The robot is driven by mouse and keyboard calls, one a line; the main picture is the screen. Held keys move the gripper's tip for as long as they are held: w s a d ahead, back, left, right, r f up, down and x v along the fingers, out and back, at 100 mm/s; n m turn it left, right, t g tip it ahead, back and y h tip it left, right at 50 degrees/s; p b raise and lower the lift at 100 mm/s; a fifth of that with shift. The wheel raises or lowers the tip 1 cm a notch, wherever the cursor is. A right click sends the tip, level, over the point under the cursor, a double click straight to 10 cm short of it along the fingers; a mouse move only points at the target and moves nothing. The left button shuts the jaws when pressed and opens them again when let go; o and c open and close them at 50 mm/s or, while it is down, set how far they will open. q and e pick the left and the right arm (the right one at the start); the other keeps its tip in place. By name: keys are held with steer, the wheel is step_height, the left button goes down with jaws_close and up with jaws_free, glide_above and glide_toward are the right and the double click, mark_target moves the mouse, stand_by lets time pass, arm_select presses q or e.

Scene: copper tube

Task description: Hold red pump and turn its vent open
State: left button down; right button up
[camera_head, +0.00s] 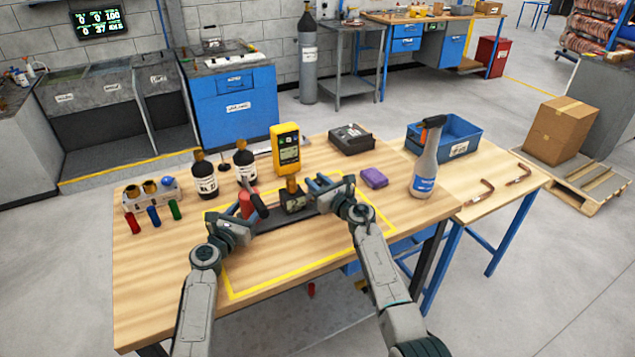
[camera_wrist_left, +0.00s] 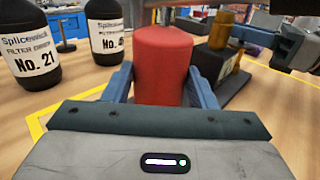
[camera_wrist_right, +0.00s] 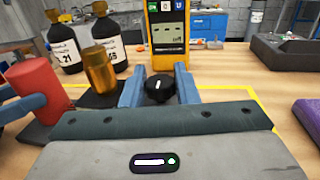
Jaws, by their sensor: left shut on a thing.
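The red pump (camera_head: 247,204) stands upright near the back of the yellow-taped area. My left gripper (camera_wrist_left: 158,88) is shut on its red body, one finger on each side. Beside the pump is a dark block with a brass cylinder (camera_head: 291,187) on top, also seen in the right wrist view (camera_wrist_right: 99,70). A black round knob with a white mark (camera_wrist_right: 159,88) sits right of the brass cylinder. My right gripper (camera_wrist_right: 158,86) has its fingers on either side of this knob, with small gaps visible. In the head view my right gripper (camera_head: 322,186) hides the knob.
Two black bottles (camera_head: 204,177) (camera_head: 245,162) and a yellow meter (camera_head: 286,150) stand close behind. Small coloured cylinders (camera_head: 153,216) lie left. The front of the taped area is clear.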

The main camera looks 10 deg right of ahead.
steer(key=shift+n+y, duration=0.3)
steer(key=shift+y, duration=0.2)
steer(key=n+g+y, duration=0.3)
steer(key=y, duration=0.1)
steer(key=shift+w+d+g, duration=0.1)
steer(key=shift+g, duration=0.2)
steer(key=shift+n+g+y, duration=1.3)
steer(key=shift+n+g, duration=0.2)
steer(key=shift+g, duration=0.2)
steer(key=shift+n+g+y, duration=0.4)
steer(key=shift+n+g, duration=0.1)
steer(key=shift+g, duration=0.2)
steer(key=o, duration=0.9)
steer(key=shift+o, duration=0.2)
steer(key=v, duration=1.2)
